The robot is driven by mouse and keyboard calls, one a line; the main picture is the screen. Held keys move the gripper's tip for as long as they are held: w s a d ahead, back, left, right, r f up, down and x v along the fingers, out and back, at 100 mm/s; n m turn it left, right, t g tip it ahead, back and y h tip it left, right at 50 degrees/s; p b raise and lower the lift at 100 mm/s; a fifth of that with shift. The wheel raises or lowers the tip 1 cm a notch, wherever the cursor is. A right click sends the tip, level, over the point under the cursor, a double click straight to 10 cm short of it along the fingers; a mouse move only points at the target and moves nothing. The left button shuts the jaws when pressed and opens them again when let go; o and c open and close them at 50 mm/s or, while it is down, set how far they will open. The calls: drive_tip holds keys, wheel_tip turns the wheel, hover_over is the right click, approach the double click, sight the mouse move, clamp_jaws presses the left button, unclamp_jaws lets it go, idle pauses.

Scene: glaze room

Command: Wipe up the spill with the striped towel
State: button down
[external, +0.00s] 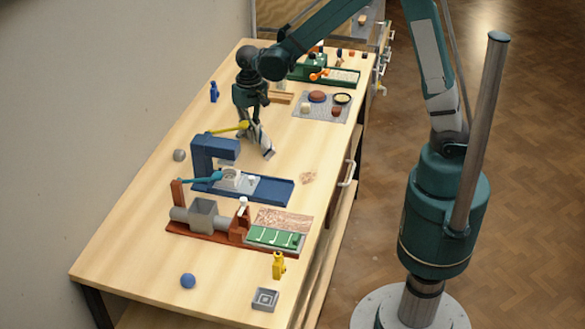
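My gripper (251,117) points down over the middle of the table, behind the blue press-like device. A pale cloth with darker bands, which looks like the striped towel (264,144), hangs from its fingertips, and the gripper appears shut on it. The towel's lower end is close to the tabletop; I cannot tell if it touches. A small tan-brown patch, which looks like the spill (308,178), lies on the table near its right edge, to the right of and nearer than the towel.
A blue press-like device (268,190) and a red-brown fixture (183,226) stand in front. A yellow object (229,128) is beside the gripper. A grey mat (313,117) with small items lies behind. A blue ball (188,281), yellow figure (279,266) and grey tray (265,299) are at the near end.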

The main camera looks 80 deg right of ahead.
sight(252, 146)
drive_tip(key=shift+f, duration=0.2)
drive_tip(key=c, duration=1.7)
unclamp_jaws()
drive_tip(key=shift+f, duration=0.15)
drive_tip(key=shift+f+b, duration=0.85)
drive_tip(key=shift+f, duration=0.3)
clamp_jaws()
drive_tip(key=shift+r+p, duration=0.15)
drive_tip(key=shift+p, duration=0.45)
drive_tip(key=p, duration=0.2)
drive_tip(key=shift+p, duration=0.35)
